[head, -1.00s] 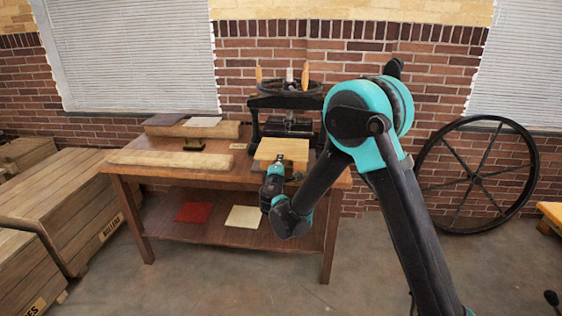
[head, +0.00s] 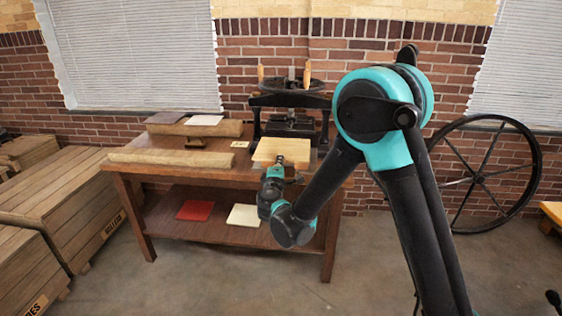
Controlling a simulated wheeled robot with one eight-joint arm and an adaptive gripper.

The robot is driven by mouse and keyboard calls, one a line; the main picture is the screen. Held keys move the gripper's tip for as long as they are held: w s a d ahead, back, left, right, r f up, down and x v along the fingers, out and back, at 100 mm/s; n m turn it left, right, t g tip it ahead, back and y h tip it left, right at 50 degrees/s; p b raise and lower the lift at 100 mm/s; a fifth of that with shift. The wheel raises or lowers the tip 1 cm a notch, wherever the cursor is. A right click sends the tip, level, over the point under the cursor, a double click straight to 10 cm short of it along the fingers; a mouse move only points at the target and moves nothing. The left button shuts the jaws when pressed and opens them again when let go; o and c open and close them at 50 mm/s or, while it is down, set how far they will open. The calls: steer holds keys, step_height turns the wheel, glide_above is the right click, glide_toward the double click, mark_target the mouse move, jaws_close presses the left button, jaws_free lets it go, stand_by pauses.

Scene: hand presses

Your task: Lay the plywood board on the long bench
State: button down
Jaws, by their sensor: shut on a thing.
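The plywood board (head: 268,148) is a pale yellow-tan flat piece at the front of the black hand press, above the right part of a dark wooden table (head: 240,171). My gripper (head: 280,161) is shut on the board's near edge, with my arm reaching in from the right. The fingertips are small and partly hidden. I cannot tell whether the board touches the press bed or the tabletop. Which furniture is the long bench is unclear; only the end of a yellowish wooden piece (head: 551,211) shows at the right edge.
The black hand press (head: 291,100) stands behind the board. Wooden crates (head: 70,195) stand left; a large wheel (head: 486,174) leans right. The floor between is clear.

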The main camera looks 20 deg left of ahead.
steer(key=v, duration=1.3)
steer(key=shift+s, duration=0.4)
steer(key=w+d+f+m+h, duration=0.1)
steer(key=w+d, duration=0.8)
steer(key=w, duration=0.3)
steer(key=w+d+f+h, duration=0.1)
steer(key=w+d+h, duration=0.1)
steer(key=w+d, duration=1.25)
steer(key=d, duration=0.5)
steer(key=w+d+m+h, duration=0.1)
steer(key=w+d, duration=0.3)
steer(key=d, duration=0.5)
steer(key=w+d, duration=0.4)
steer(key=d, duration=0.5)
steer(key=shift+w+d+m+t, duration=0.25)
steer(key=shift+w+m+t, duration=0.05)
steer(key=shift+w+m, duration=0.1)
